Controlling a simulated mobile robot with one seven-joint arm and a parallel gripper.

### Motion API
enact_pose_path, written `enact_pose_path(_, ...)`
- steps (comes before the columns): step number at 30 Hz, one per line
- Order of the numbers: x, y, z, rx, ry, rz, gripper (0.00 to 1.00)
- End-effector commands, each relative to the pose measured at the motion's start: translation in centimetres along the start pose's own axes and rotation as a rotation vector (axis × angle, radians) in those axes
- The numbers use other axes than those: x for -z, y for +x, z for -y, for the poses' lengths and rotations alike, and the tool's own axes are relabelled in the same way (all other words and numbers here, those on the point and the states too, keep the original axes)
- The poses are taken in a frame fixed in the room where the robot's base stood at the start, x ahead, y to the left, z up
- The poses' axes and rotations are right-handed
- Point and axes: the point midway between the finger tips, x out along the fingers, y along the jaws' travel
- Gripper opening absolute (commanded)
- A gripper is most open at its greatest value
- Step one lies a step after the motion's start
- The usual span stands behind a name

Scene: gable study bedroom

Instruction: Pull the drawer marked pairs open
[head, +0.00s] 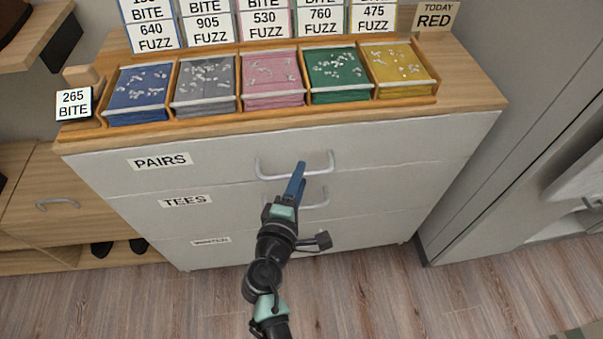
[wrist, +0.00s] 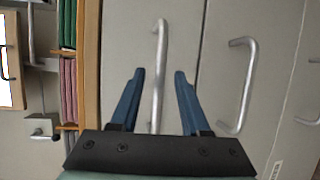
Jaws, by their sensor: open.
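The top drawer (head: 220,160), labelled PAIRS (head: 160,162), is shut, its front flush with the drawers below. Its pale bar handle (head: 321,172) is right of the label, and the blue fingers of my gripper (head: 301,168) cover part of it. In the wrist view my gripper (wrist: 160,74) is open, one finger on each side of the handle (wrist: 158,50). The handle appears between the fingers, with a gap on both sides. I cannot tell how deep it sits between them.
The TEES drawer (head: 140,202) is directly below, its handle (head: 322,196) near my gripper; another labelled drawer (head: 197,255) lies lower. A wooden tray (head: 435,93) of coloured compartments stands on top. A grey cabinet (head: 480,185) is to the right. Wood floor (head: 130,310) is clear in front.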

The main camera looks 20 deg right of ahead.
Motion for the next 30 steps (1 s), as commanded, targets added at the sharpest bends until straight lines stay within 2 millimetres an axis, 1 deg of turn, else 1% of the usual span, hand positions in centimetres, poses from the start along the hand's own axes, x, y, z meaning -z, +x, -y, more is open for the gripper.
enact_pose_path(1,0.1,0.7,0.0,-0.001,0.0,0.0,0.46)
enact_pose_path(6,0.0,1.9,0.0,0.0,0.0,-0.001,0.46)
enact_pose_path(15,0.0,2.0,0.0,0.0,0.0,-0.001,0.46)
enact_pose_path(20,0.0,2.0,0.0,0.0,0.0,-0.001,0.17)
enact_pose_path(21,0.0,2.0,0.0,0.0,0.0,-0.001,0.1)
enact_pose_path(23,0.0,2.0,0.0,0.0,0.0,-0.001,0.0)
enact_pose_path(30,0.1,2.0,0.0,0.0,0.0,-0.001,0.0)
